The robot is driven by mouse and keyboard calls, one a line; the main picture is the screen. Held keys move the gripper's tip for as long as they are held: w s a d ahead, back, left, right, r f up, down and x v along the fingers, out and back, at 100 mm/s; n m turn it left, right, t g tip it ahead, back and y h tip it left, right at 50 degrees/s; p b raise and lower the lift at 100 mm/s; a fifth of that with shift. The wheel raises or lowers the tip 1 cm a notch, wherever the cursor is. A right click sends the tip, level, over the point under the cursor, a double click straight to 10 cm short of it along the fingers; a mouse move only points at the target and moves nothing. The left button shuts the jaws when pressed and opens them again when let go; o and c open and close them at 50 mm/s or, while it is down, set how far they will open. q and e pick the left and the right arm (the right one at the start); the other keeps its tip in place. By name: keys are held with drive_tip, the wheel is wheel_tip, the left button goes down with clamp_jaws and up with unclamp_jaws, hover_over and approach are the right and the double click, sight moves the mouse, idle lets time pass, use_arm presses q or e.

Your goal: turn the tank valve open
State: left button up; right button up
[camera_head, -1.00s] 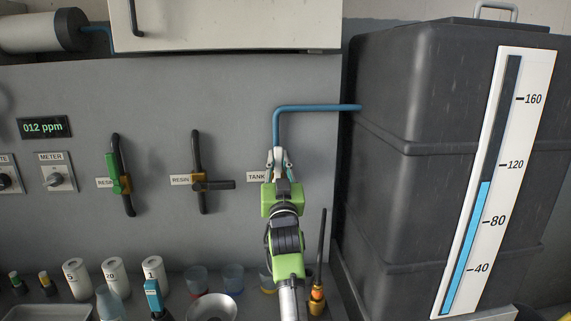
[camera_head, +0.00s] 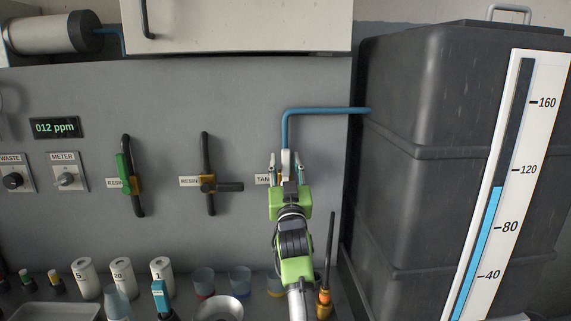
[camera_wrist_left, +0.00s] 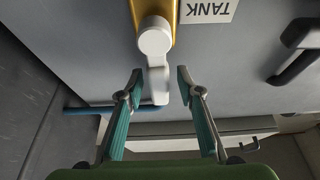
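The tank valve has a white lever (camera_wrist_left: 157,85) on a brass-coloured body (camera_wrist_left: 166,8), beside the label TANK (camera_wrist_left: 208,11), which appears upside down in the left wrist view. In the head view the lever (camera_head: 286,162) points up, in line with the blue pipe (camera_head: 286,128) above it. My left gripper (camera_head: 286,160) is open, with one finger on each side of the lever. In the left wrist view its fingers (camera_wrist_left: 160,84) show a gap on both sides of the lever. The valve body is mostly hidden behind my gripper in the head view. My right gripper is not in view.
Two other valves have a green handle (camera_head: 124,172) and a black handle (camera_head: 207,150) on the wall to the left. The dark tank (camera_head: 420,200) stands on the right with a level gauge (camera_head: 497,185). Bottles, cups and a bowl (camera_head: 220,309) crowd the bench below.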

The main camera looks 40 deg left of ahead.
use_arm(q)
wheel_tip(320, 180, up, 10)
idle(0.5)
idle(0.5)
